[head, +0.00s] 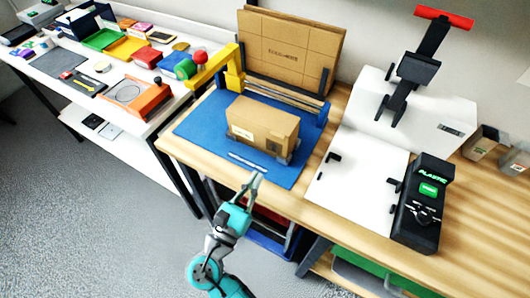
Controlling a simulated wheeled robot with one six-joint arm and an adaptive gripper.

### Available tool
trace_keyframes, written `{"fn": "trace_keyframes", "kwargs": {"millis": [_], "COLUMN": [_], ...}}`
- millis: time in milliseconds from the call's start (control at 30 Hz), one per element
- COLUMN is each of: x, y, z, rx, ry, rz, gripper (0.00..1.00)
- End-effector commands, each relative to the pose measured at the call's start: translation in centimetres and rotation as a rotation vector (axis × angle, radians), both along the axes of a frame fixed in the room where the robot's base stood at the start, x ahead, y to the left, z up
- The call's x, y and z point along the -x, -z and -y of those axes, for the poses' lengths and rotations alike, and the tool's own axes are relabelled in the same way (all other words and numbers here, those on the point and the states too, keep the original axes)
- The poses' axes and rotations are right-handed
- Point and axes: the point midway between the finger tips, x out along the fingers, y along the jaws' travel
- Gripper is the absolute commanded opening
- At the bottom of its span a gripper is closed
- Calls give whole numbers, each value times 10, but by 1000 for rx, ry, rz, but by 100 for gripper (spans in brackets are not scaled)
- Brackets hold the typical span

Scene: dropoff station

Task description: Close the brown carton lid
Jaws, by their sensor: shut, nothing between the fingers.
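A brown carton (262,125) sits on the blue mat (205,128) on the wooden bench. Its top looks flat, with no flap clearly standing up; a small pale label shows on its front left face. Its inside is not visible. My gripper (257,179) is shut and empty, in front of the carton near the front edge of the mat. It looks apart from the carton, though its height is hard to judge.
A yellow post (235,68) and a rail (283,96) stand behind the carton. Large brown cardboard sheets (289,50) lean behind them. A white board (358,170) and a black device (424,205) are at right. A crowded white table (108,115) is at left.

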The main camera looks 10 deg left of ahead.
Motion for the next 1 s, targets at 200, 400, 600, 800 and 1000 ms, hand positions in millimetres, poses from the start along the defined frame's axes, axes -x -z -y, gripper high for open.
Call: {"fn": "trace_keyframes", "kwargs": {"millis": [200, 400, 600, 800, 1000], "x": [-26, -58, -81, -89, -89], "y": [-8, -16, -22, -24, -24], "z": [10, 22, 29, 32, 32], "rx": [-1, -2, -1, -1, 0], "ry": [5, 5, 1, 0, -1], "rz": [3, 2, 1, 1, 1], "gripper": [0, 0, 0, 0, 0]}}
